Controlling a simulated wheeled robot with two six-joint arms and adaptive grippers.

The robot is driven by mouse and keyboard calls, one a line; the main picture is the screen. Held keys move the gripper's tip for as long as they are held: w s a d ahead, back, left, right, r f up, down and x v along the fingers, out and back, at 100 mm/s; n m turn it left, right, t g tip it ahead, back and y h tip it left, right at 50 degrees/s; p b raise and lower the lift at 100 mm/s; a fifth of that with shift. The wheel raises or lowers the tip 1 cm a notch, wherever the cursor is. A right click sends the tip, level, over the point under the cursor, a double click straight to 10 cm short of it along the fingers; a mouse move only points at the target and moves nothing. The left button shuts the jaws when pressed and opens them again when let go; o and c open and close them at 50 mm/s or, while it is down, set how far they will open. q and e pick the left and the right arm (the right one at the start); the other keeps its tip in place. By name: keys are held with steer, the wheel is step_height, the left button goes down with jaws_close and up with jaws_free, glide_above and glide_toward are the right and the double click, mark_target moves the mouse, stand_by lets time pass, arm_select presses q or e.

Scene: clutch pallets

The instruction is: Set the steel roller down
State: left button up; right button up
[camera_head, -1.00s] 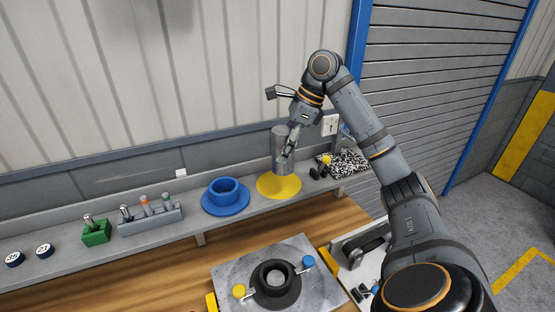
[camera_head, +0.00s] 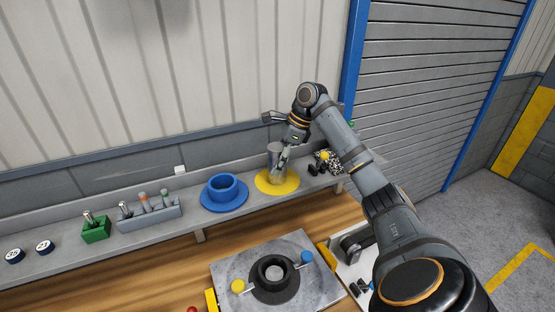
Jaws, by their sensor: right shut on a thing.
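The steel roller (camera_head: 275,158) is a grey metal cylinder, upright over the round yellow disc (camera_head: 289,187) on the grey shelf. Its lower end is at the disc; I cannot tell for sure whether it touches. My right gripper (camera_head: 284,161) is shut on the roller from its right side, and its fingers hide part of the roller. My left gripper is not in view.
A blue ringed holder (camera_head: 224,190) stands left of the yellow disc. Further left are a grey rack (camera_head: 150,220) and a green block (camera_head: 95,232). A metal plate fixture (camera_head: 235,268) lies on the wooden bench below.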

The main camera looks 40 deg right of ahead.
steer(key=o, duration=1.6)
steer(key=shift+f, duration=0.1)
steer(key=shift+c, duration=0.2)
